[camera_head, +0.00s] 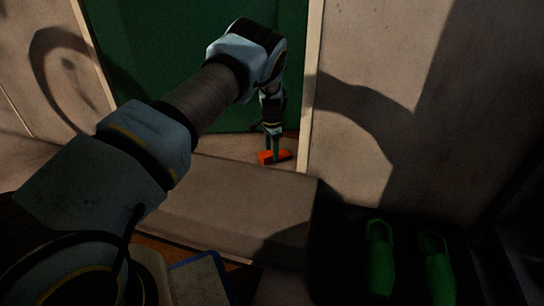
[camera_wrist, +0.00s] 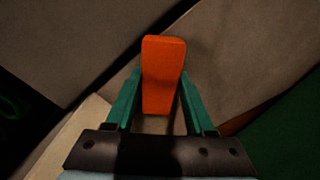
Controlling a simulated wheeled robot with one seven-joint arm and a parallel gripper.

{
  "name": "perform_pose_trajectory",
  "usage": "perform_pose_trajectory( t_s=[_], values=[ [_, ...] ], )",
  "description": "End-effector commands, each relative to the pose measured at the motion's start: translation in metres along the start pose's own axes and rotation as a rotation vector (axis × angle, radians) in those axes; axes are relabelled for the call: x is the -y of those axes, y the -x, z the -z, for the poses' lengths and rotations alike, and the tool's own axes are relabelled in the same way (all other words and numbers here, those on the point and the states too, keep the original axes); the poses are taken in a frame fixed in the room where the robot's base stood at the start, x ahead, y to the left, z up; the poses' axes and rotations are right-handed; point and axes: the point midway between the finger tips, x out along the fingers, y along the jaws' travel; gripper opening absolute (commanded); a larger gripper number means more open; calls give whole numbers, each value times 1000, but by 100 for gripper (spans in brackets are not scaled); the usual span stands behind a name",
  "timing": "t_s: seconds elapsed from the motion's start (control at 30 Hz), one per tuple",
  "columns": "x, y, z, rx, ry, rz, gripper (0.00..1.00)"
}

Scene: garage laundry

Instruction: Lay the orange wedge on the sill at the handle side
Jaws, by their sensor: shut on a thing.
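The orange wedge (camera_head: 275,156) is between the fingers of my gripper (camera_head: 272,148), which is shut on it. In the wrist view the wedge (camera_wrist: 163,75) sits between the two green fingers of my gripper (camera_wrist: 160,95). In the head view it is at the sill (camera_head: 240,147), in front of the green door (camera_head: 200,60) and near the right-hand jamb. I cannot tell whether the wedge touches the sill. No door handle is clear in view.
The pale door jamb (camera_head: 312,80) rises close to the right of my gripper. A grey step (camera_head: 235,195) lies in front of the sill. Two green objects, perhaps boots or bottles, (camera_head: 380,260) stand in a dark area at the lower right. A blue-edged panel (camera_head: 200,278) is at the bottom.

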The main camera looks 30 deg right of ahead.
Motion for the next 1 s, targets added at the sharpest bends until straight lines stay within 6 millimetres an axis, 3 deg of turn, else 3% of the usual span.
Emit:
perform_pose_trajectory(
  t_s=[0.4,0.43,0.7,1.0],
  values=[
    [0,-9,0,-1,0,0,0],
    [0,-8,1,-1,-1,1,56],
    [0,-8,0,-1,0,0,84],
    [0,-3,1,-2,0,1,84]
  ],
)
